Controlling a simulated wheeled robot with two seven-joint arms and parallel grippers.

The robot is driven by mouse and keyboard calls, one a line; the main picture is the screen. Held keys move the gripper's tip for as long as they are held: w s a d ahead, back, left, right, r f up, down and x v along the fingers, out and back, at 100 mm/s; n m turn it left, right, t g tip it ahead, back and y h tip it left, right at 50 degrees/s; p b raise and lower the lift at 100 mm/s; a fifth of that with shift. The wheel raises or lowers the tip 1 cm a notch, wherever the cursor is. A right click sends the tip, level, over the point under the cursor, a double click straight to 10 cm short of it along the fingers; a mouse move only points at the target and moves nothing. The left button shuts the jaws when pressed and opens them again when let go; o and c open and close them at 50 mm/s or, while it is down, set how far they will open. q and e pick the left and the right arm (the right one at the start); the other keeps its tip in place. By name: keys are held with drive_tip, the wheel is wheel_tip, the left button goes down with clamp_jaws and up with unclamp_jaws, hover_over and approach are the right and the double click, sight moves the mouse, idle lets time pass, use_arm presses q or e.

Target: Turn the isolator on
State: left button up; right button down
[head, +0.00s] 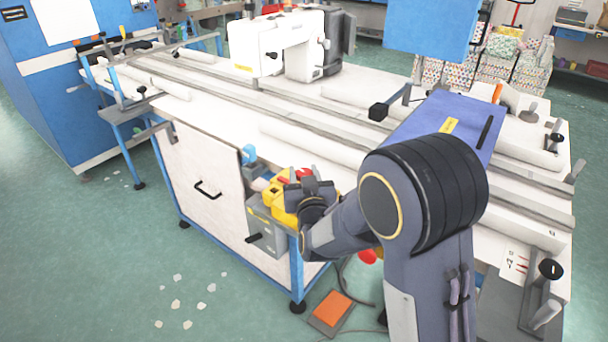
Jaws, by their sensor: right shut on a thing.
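The isolator (279,202) is a yellow box with a red knob (285,175), mounted on the near side of the sewing table by its blue leg. My right gripper (303,182) is at the isolator, its dark fingers shut on the red knob. The fingers and wrist cover much of the knob and the right side of the yellow box, so the knob's angle cannot be told. My left gripper is not in view.
A grey box (266,238) hangs under the isolator, and a small blue part (248,153) sits above it. The long white table (215,113) carries rails and a white sewing machine (277,45). An orange pedal (333,307) lies on the floor. The floor at left is mostly clear, with scattered scraps.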

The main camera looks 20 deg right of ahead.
drive_tip(key=n+y+b, duration=0.1)
drive_tip(key=y+b, duration=0.1)
drive_tip(key=n+y+b, duration=0.1)
drive_tip(key=y+b, duration=0.1)
drive_tip(key=b, duration=0.1)
drive_tip(key=n+y+b, duration=0.2)
drive_tip(key=shift+d+f+y, duration=0.25)
drive_tip(key=shift+f+y, duration=0.05)
drive_tip(key=shift+r+n+g+y+b, duration=0.1)
drive_tip(key=shift+n+g+y+b, duration=0.25)
drive_tip(key=shift+n+y, duration=0.2)
drive_tip(key=shift+r+n+g+y, duration=0.2)
drive_tip(key=shift+n+y, duration=0.25)
drive_tip(key=shift+y, duration=0.3)
drive_tip(key=shift+r+n+g+y+p, duration=0.1)
drive_tip(key=shift+n+g+y+p, duration=0.35)
drive_tip(key=shift+y, duration=0.25)
drive_tip(key=n+g+y+p, duration=0.1)
drive_tip(key=y+p, duration=0.1)
drive_tip(key=n+g+y+p, duration=0.1)
drive_tip(key=n+p, duration=0.1)
drive_tip(key=shift+a+r+g+y, duration=0.15)
drive_tip(key=shift+g+y, duration=0.15)
drive_tip(key=shift+y, duration=0.1)
drive_tip(key=shift+f+n+g+y+p, duration=0.2)
drive_tip(key=shift+n+g+y+p, duration=0.9)
drive_tip(key=shift+g, duration=0.1)
drive_tip(key=shift+a, duration=0.1)
drive_tip(key=c, duration=0.9)
unclamp_jaws()
